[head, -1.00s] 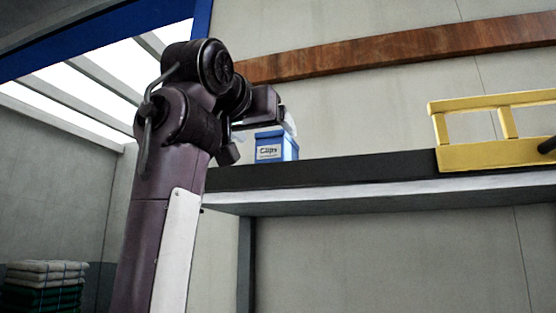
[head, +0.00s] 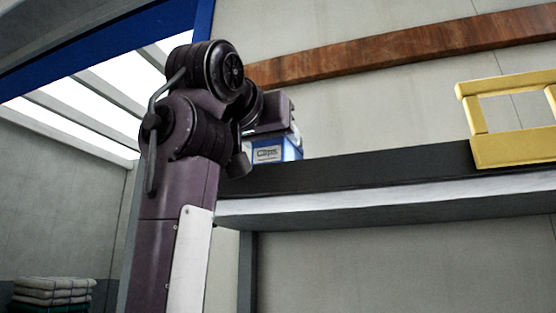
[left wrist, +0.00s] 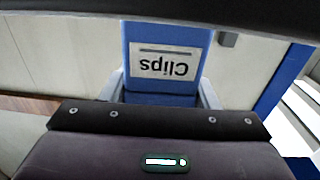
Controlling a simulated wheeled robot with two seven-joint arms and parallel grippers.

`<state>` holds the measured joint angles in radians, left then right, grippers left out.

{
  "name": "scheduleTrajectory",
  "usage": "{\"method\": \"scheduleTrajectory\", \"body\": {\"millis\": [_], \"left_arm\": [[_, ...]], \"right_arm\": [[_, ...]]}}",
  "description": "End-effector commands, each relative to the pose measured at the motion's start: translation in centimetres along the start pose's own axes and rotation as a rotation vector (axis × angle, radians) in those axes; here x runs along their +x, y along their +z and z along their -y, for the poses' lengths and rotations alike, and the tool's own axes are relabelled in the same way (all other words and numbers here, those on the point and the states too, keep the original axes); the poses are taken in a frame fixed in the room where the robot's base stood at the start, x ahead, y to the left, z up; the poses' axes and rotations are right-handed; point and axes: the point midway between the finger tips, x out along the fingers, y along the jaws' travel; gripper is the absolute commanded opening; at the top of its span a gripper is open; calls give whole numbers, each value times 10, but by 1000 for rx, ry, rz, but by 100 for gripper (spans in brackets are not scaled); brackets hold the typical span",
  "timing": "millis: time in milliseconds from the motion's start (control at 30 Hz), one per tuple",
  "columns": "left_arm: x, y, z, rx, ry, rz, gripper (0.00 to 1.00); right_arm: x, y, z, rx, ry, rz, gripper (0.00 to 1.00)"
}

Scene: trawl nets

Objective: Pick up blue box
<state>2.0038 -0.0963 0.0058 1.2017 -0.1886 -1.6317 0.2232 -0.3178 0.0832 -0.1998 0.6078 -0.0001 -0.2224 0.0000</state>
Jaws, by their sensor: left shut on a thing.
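The blue box (head: 288,148) with a white "Clips" label stands at the dark shelf's front edge in the head view, partly hidden by my left gripper (head: 276,128). In the left wrist view the blue box (left wrist: 166,32) appears upside down, with its label facing the camera. The light fingers of my left gripper (left wrist: 162,94) are on both sides of the box, shut on it. I cannot tell whether the box is clear of the shelf. My right gripper is not in view.
The shelf (head: 370,173) runs across to the right, with a yellow frame (head: 500,155) on its right part. A wooden rail (head: 400,48) crosses the wall above. The shelf between box and frame is clear.

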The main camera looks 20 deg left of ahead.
Motion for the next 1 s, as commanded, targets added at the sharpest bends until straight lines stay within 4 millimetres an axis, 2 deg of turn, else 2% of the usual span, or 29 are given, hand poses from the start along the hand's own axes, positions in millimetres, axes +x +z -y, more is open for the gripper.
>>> {"method": "scheduleTrajectory", "body": {"millis": [33,167,367,567,767,1000], "left_arm": [[1,1,0,0,0,4,39],[1,1,0,0,0,3,24],[2,2,0,0,-1,6,24],[2,-3,0,0,-1,6,24],[0,-22,0,-1,-1,3,24],[-1,-65,0,0,0,1,24]], "right_arm": [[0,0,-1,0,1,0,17],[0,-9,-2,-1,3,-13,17],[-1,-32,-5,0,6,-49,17],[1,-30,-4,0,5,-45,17],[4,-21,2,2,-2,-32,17],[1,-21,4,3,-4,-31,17]]}}
